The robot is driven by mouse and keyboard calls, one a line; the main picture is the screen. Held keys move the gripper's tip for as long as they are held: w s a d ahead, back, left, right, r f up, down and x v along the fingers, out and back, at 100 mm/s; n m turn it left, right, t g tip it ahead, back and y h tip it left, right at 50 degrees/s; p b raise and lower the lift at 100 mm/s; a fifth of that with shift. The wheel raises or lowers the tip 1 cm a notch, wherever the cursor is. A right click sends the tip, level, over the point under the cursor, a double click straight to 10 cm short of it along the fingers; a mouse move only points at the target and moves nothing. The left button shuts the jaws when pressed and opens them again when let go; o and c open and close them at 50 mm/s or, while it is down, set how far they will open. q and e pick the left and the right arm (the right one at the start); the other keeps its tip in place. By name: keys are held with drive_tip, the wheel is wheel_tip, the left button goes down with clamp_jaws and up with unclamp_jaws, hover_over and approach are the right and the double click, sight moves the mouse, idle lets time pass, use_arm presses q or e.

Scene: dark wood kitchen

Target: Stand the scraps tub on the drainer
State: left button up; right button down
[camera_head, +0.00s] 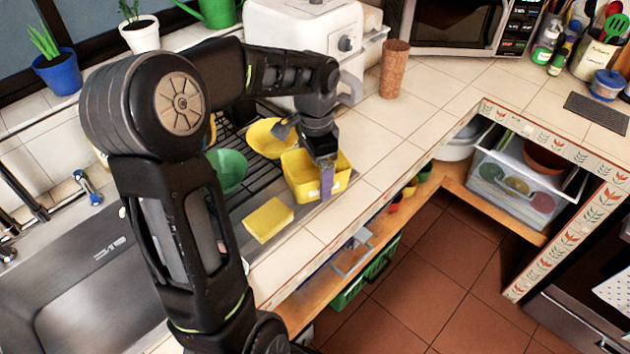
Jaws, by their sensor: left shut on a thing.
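The scraps tub, which I take to be the yellow square tub (301,184), is upright at the right end of the drainer (262,198), beside the tiled counter edge. My left gripper (326,164) reaches down to the tub's near right wall and is shut on it. A small purple piece shows at the fingertips against the wall. The fingers partly hide the tub's inside. I cannot tell whether its base touches the drainer. The drainer has dark wires and adjoins the sink; my left arm hides part of it. My right gripper is not in view.
A yellow bowl (267,139) and a green bowl (229,168) sit on the drainer behind and left of the tub. A yellow sponge (268,220) lies in front. A white appliance (300,45) stands behind; a cork-like cup (394,70) is farther right. Counter right of the tub is clear.

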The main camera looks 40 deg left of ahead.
use_arm(q)
drive_tip(key=shift+f, duration=0.1)
drive_tip(key=shift+f, duration=1.8)
drive_tip(key=shift+f, duration=0.15)
drive_tip(key=o, duration=1.2)
wheel_tip(320, 180, up, 12)
drive_tip(key=shift+r, duration=0.2)
